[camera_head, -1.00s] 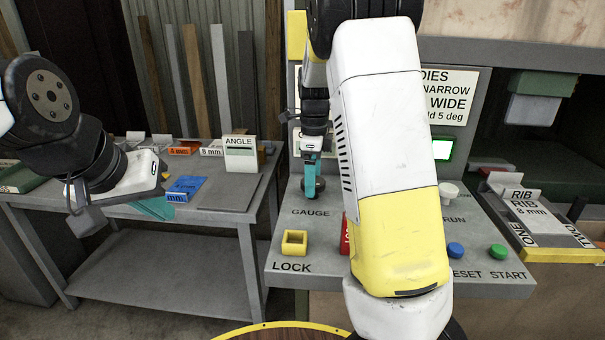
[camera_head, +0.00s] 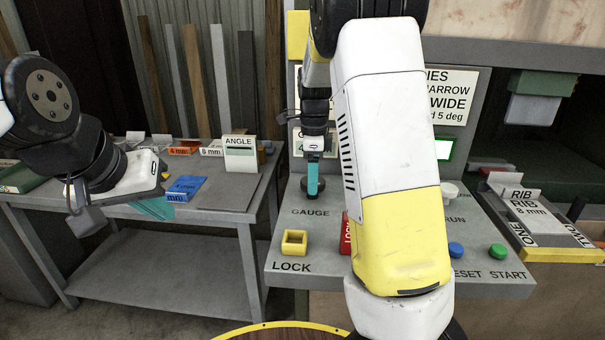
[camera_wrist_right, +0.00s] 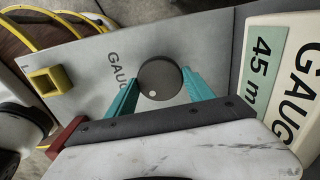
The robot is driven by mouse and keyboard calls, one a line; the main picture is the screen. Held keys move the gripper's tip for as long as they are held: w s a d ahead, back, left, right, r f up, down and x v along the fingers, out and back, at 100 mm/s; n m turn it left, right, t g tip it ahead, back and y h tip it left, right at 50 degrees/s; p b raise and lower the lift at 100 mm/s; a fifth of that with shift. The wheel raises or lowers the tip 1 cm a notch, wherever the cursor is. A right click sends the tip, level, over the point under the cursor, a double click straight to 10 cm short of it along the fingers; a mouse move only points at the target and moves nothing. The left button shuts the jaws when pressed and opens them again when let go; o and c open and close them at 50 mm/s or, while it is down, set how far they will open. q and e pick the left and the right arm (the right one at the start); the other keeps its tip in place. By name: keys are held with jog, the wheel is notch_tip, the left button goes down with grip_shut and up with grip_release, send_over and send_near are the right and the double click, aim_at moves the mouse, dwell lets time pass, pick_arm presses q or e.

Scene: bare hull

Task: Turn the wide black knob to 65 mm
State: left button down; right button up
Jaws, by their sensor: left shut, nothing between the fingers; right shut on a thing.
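The wide black knob (camera_wrist_right: 160,78) stands on the grey panel beside the word GAUGE, with a white dot on its top near the rim. My right gripper (camera_wrist_right: 158,84) is shut on it, one teal finger on each side. In the head view the right gripper (camera_head: 312,184) points down at the knob, which is mostly hidden behind the fingers. The gauge readout (camera_wrist_right: 258,70) shows 45 and part of an m; its end is cut off. My left gripper (camera_head: 152,208) is shut and empty by the front of the side table.
A yellow square LOCK piece (camera_head: 294,242) and a red block (camera_head: 346,234) are near the knob. Blue (camera_head: 456,250) and green (camera_head: 498,251) buttons sit at the panel's right. My right arm hides the panel's middle. The side table (camera_head: 225,200) holds blocks and an ANGLE box (camera_head: 241,153).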

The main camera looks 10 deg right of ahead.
jog(key=n, duration=2.2)
jog(key=shift+n, duration=0.3)
jog(key=n, duration=0.4)
jog(key=shift+n, duration=1.8)
